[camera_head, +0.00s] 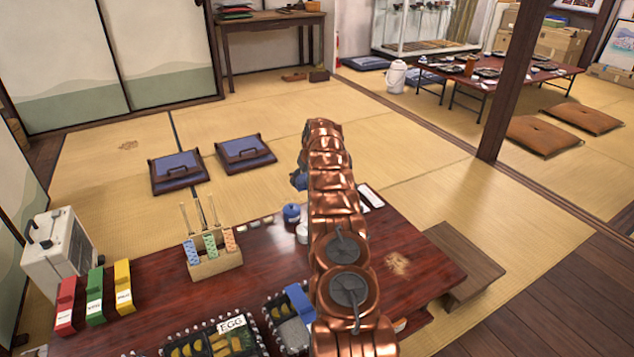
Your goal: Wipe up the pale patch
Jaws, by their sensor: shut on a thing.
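A pale tan patch (397,264) lies on the dark red-brown low table (420,292), just right of my copper arm. My arm rises from the bottom of the picture and covers the middle of the table. My gripper does not show; the arm hides whatever is behind it. A small blue piece (298,180) sticks out at the left side of my arm; I cannot tell what it is.
A wooden caddy (215,265), a blue pot (291,213), a white cup (302,233) and lunch boxes (215,345) stand on the table left of my arm. Red, green and yellow holders (95,297) stand at its left. A wooden post (515,85) rises right. The tatami behind is mostly clear.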

